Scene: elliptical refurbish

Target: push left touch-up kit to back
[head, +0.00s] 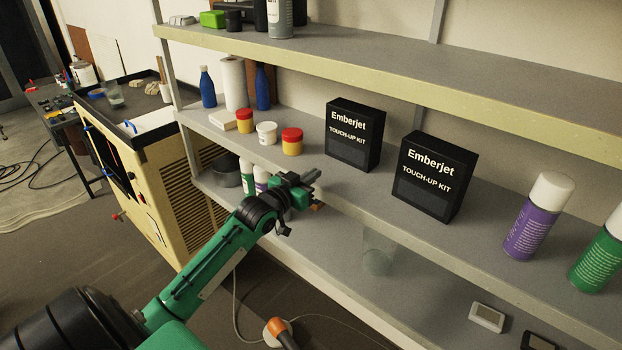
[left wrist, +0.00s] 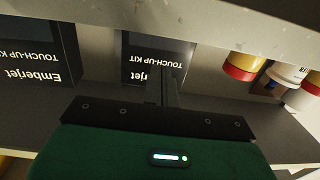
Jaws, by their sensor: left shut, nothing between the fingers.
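The left touch-up kit (head: 353,135), a black Emberjet box, stands upright on the middle shelf (head: 335,192), back from the front edge. A matching right touch-up kit (head: 434,177) stands to its right, with a gap between them. My left gripper (head: 314,178) is shut and empty, in front of and below the left kit in the head view. The left wrist view is upside down; there the shut fingers (left wrist: 161,85) point at the left kit (left wrist: 153,58), covering part of its front. I cannot tell whether they touch it. My right gripper is not in view.
Red-lidded yellow jars (head: 292,141) and a white tub (head: 267,133) stand left of the left kit. A purple spray can (head: 538,215) stands far right. The upper shelf (head: 400,67) overhangs the kits. A clear glass (head: 378,255) is on the lower shelf.

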